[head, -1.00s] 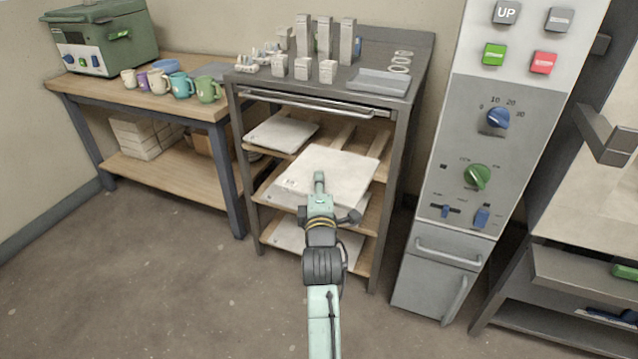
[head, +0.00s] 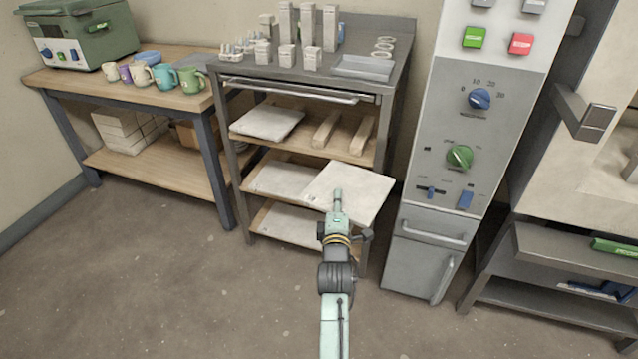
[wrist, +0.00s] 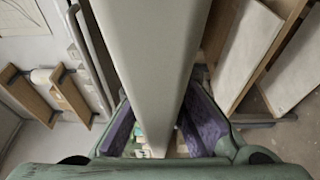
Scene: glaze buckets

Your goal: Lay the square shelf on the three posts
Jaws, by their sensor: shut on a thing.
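My gripper (head: 338,205) is shut on a pale square shelf (head: 352,188), held at its near edge in front of the rack's right side. In the wrist view the shelf (wrist: 155,50) is a long slab between the purple-padded fingers (wrist: 158,128). Three tall posts (head: 307,28) stand upright on the rack top, with several short posts (head: 287,57) in front of them. I cannot tell which three posts are meant. A small pale piece (head: 632,168) shows at the right edge, cut off by the frame.
The metal rack (head: 240,178) holds other slabs, one on its upper level (head: 267,122) and others lower. A grey control column (head: 455,130) stands close right of the held shelf. A bench with mugs (head: 140,75) is left. The floor (head: 170,270) in front is clear.

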